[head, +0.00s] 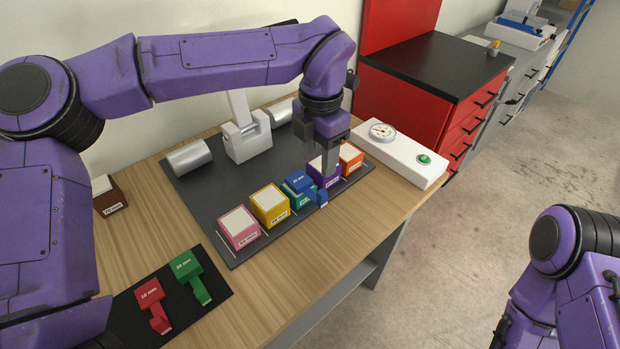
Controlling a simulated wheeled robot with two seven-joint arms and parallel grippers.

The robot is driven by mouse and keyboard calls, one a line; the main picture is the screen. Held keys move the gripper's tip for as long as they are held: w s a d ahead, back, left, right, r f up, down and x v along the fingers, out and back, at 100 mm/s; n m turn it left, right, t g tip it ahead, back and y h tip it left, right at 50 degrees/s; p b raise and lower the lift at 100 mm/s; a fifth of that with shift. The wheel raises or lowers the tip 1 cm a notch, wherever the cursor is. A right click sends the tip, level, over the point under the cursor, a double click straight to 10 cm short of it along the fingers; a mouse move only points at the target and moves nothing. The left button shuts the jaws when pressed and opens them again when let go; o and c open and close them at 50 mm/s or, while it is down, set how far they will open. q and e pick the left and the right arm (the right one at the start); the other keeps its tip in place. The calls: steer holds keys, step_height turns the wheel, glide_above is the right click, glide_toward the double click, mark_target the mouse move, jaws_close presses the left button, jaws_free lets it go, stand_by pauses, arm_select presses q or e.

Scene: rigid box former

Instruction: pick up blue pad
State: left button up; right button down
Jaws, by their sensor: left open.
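The blue pad (297,182) has white lettering and a short handle tab reaching toward the front right. It appears to rest on a teal block (299,201) in the row on the dark board, between a yellow block and a purple block. My left gripper (329,164) is open and points down above the purple block (322,177), just right of and behind the blue pad. Its fingers hide part of the purple block. I cannot tell whether they touch anything. My right gripper is not in view; only part of the right arm shows at lower right.
Pink (238,229), yellow (269,206) and orange (350,157) blocks share the dark board (200,190). A white press stand (246,140) is behind. Red (150,298) and green (187,268) pads lie on a black mat. A white gauge box (400,154) stands right. Bare wood lies in front.

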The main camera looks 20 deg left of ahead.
mark_target(321, 192)
arm_select(q)
steer(key=shift+w+f+b, duration=0.1)
steer(key=shift+f+b, duration=0.3)
steer(key=shift+f, duration=0.35)
steer(key=f, duration=0.3)
steer(key=f+p, duration=0.1)
steer(key=f, duration=0.3)
steer(key=f+p, duration=0.1)
steer(key=f, duration=0.2)
steer(key=shift+w+d+f, duration=0.15)
steer(key=shift+d, duration=0.15)
jaws_close()
